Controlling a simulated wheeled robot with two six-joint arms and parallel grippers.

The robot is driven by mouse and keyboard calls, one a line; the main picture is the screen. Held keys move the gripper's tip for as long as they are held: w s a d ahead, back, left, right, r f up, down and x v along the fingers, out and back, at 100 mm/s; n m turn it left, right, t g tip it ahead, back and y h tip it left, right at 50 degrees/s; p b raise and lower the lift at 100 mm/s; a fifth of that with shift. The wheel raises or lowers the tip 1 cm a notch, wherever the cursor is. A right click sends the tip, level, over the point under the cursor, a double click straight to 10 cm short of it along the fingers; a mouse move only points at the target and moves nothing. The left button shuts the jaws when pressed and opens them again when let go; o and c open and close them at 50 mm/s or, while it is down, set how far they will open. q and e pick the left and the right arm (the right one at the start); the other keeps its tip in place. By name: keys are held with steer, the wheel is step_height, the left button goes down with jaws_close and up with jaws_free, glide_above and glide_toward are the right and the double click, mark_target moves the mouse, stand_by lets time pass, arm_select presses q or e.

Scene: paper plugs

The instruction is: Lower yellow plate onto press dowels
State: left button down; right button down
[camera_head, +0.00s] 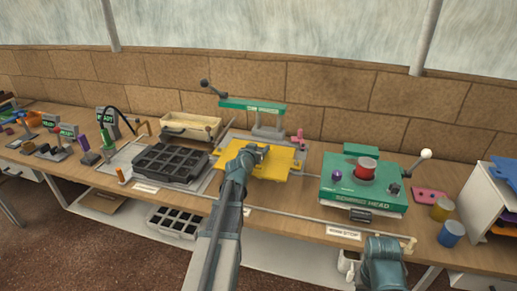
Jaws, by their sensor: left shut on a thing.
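The yellow plate (272,164) is at the middle of the bench, in front of the green press (253,106). My left gripper (258,152) is shut on the yellow plate near its left part. The plate looks roughly level over the grey press base. I cannot tell whether it touches the base, and the dowels are hidden beneath it or too small to make out. My right arm comes in at the lower right, and its fingertips are not clearly shown.
A black compartment tray (172,166) lies left of the plate. A green unit with a red knob (365,185) stands to the right. A wooden box (190,127) is behind the tray. A pink part (298,137) stands just right of the press. Yellow and blue cylinders (451,233) stand far right.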

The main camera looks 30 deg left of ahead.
arm_select(q)
steer(key=shift+f, duration=0.15)
arm_select(e)
steer(key=shift+f, duration=0.15)
arm_select(q)
steer(key=shift+c, duration=0.2)
jaws_free()
